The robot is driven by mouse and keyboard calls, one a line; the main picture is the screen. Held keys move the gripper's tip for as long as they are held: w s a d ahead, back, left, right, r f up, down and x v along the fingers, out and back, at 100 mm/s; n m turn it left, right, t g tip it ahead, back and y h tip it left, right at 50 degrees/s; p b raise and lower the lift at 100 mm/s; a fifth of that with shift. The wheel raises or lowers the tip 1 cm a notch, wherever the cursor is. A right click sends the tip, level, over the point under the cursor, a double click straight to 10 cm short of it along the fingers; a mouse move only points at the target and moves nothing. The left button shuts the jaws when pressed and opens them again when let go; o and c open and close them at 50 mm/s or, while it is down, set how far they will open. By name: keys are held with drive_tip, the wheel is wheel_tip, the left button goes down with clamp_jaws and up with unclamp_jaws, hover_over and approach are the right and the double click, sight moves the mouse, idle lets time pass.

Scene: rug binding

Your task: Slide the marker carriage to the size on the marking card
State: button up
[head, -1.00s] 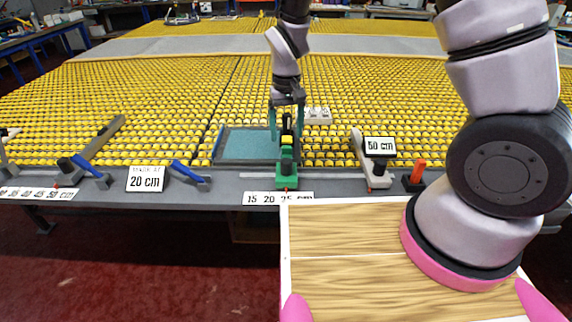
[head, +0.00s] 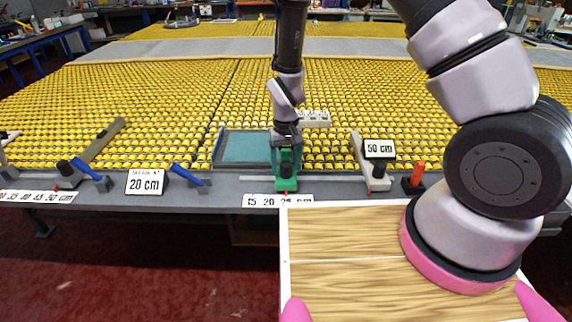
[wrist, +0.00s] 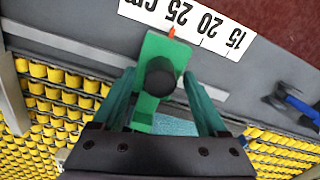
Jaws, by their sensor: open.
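The green marker carriage (head: 286,185) sits on a rail at the table's front edge. Its black knob (wrist: 160,77) points up, and its orange pointer (wrist: 171,32) is by the 25 on the scale strip (wrist: 215,32). The marking card (head: 145,182) reads "MARK AT 20 cm" and stands left of the carriage. My gripper (wrist: 160,100) is open. Its teal fingers are lowered on either side of the carriage, with the knob between them. In the head view my gripper (head: 286,165) partly hides the carriage. I cannot tell whether the fingers touch it.
A blue-handled clamp (head: 188,174) is between the card and the carriage. A teal-bottomed tray (head: 243,148) is behind, left of my gripper. To the right are a 50 cm sign (head: 379,149) on a grey fixture and an orange-topped block (head: 417,175). Yellow rollers cover the table beyond.

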clamp_jaws()
idle(1.4)
